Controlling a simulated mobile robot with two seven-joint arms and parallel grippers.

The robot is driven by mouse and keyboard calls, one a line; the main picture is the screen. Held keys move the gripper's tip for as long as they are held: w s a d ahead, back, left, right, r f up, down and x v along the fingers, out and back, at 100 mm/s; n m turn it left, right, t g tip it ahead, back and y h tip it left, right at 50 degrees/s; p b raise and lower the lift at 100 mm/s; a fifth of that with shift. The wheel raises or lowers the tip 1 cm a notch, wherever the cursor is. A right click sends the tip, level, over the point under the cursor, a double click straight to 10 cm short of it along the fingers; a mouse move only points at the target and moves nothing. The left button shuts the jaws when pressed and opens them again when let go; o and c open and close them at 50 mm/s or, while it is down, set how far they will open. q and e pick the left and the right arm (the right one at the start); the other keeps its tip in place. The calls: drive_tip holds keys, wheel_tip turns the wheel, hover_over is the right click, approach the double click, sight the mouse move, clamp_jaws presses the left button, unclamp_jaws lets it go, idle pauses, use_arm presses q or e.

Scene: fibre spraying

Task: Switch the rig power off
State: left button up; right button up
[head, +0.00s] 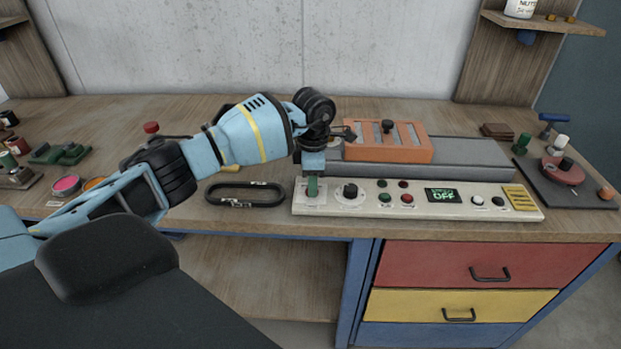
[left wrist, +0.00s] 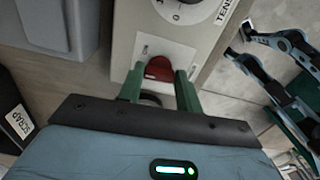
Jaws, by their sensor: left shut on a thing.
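My left gripper (head: 313,187) points down over that end of the panel. Its green fingers (left wrist: 160,88) stand on either side of the red switch and are shut on it. The fingers hide part of the switch in the head view. My right gripper is not in view.
An orange slotted block (head: 388,141) sits on a grey bed behind the panel. A black oval ring (head: 245,194) lies left of the panel. Spools and small parts lie at the far left, and a dark mat with tools (head: 568,185) at the right.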

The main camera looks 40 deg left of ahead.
use_arm(q)
drive_tip(key=n+p, duration=0.1)
drive_tip(key=n, duration=0.3)
drive_tip(key=shift+r, duration=0.1)
drive_tip(key=shift+n+p, duration=0.4)
drive_tip(key=shift+n, duration=0.7)
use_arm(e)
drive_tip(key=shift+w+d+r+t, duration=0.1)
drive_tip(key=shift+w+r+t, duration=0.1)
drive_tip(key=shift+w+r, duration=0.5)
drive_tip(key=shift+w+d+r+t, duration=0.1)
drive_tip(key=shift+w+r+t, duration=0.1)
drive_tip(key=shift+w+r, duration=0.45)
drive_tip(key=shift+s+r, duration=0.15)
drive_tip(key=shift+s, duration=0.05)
use_arm(q)
drive_tip(key=o, duration=1)
drive_tip(key=shift+r, duration=3.75)
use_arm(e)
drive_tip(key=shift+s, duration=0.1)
